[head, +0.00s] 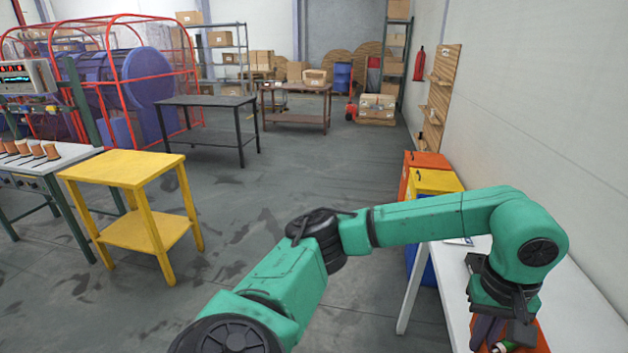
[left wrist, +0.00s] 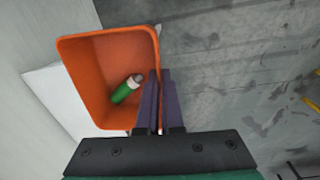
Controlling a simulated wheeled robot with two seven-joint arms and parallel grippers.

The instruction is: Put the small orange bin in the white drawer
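The small orange bin (head: 541,344) is at the lower right of the head view, by the white table, partly hidden by my left arm and gripper. In the left wrist view the open-topped orange bin (left wrist: 85,65) holds a green and white item (left wrist: 127,89). My left gripper (head: 505,333) points down at the bin. In the left wrist view its dark fingers (left wrist: 159,75) are close together, one inside and one outside the bin's side wall, pinching that wall. I cannot make out the white drawer in either view. My right gripper is not in view.
A white table (head: 440,285) runs along the right wall. Orange (head: 430,159) and yellow (head: 436,181) bins stand beyond it. A yellow table (head: 125,168), a workbench with copper spools (head: 30,152) and a dark table (head: 205,101) stand left. The middle floor is clear.

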